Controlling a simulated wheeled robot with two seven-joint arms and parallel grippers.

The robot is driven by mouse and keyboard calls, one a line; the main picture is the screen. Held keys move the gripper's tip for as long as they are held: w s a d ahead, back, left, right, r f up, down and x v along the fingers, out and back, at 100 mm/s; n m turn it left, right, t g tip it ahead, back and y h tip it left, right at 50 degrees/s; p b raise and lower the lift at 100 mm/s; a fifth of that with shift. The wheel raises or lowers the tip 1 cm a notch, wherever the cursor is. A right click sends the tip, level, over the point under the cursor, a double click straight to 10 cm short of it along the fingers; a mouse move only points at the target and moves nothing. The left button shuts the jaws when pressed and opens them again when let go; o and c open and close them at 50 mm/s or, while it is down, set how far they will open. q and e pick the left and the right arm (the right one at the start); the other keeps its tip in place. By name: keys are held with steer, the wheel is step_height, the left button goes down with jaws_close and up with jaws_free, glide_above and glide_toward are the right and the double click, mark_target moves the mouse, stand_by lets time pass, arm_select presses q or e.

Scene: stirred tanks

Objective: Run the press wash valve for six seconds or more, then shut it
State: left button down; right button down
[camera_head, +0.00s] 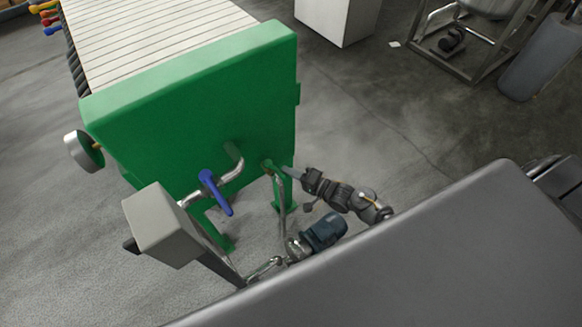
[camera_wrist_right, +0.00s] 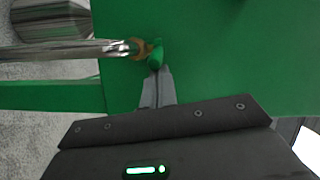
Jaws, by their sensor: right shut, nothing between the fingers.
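The green end plate of the press (camera_head: 190,110) fills the middle of the head view. A small valve with a green handle (camera_head: 268,164) sits low at its right side, on a metal pipe. My right gripper (camera_head: 288,171) is shut and empty, with its tips right at this valve. In the right wrist view the green handle (camera_wrist_right: 155,57) lies just past the shut fingertips (camera_wrist_right: 154,72), in front of a brass-coloured fitting. I cannot tell whether they touch. Another valve with a blue handle (camera_head: 215,192) is on a pipe further left. My left gripper is not in view.
A grey box (camera_head: 165,225) on a post stands in front of the press. A dark blue motor (camera_head: 325,231) sits below my right arm. A round handwheel (camera_head: 82,151) is on the left. The floor right of the press is mostly clear.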

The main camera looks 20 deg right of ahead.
stand_by(0.5)
steer(key=s+d+r, duration=0.1)
steer(key=s+d, duration=0.5)
steer(key=d, duration=0.3)
steer(key=shift+s+d+b, duration=0.3)
